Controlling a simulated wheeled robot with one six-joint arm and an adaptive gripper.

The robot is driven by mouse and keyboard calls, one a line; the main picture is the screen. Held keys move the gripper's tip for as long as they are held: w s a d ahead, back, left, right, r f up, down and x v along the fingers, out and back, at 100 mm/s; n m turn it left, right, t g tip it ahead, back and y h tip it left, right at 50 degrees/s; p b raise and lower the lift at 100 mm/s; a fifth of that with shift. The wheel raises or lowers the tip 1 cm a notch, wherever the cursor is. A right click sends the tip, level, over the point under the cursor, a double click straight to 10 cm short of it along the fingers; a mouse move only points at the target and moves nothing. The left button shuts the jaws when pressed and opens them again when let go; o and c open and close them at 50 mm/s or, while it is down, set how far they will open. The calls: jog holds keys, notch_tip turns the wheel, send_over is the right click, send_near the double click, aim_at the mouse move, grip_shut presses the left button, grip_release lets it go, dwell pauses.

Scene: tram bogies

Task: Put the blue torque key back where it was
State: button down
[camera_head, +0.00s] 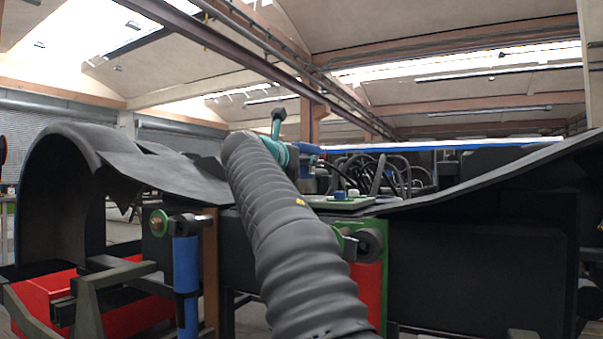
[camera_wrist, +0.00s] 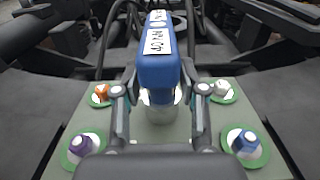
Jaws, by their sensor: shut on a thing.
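The blue torque key (camera_wrist: 158,65) has a white printed label on its top and a pale metal lower part. My gripper (camera_wrist: 160,97) has its two fingers on either side of the key and is shut on it. The key stands roughly upright in the wrist view, over the middle of a grey-green plate (camera_wrist: 150,135). I cannot tell whether its lower end touches the plate. In the head view my gripper is mostly hidden behind my sleeved arm, with a blue part (camera_head: 307,149) showing beside it.
Green-ringed bolts sit at the plate's corners: orange (camera_wrist: 101,92), white (camera_wrist: 221,89), purple (camera_wrist: 82,143) and blue (camera_wrist: 245,141). Black cables (camera_head: 400,175) lie behind the plate. Dark curved covers (camera_head: 480,180) flank it. A red box (camera_head: 120,310) is low on the left.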

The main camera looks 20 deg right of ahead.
jog(key=shift+f, duration=0.6)
jog(key=shift+r, duration=0.1)
jog(key=c, duration=0.7)
grip_release()
jog(key=shift+o, duration=0.2)
jog(key=b+v, duration=0.1)
jog(key=v, duration=1.1)
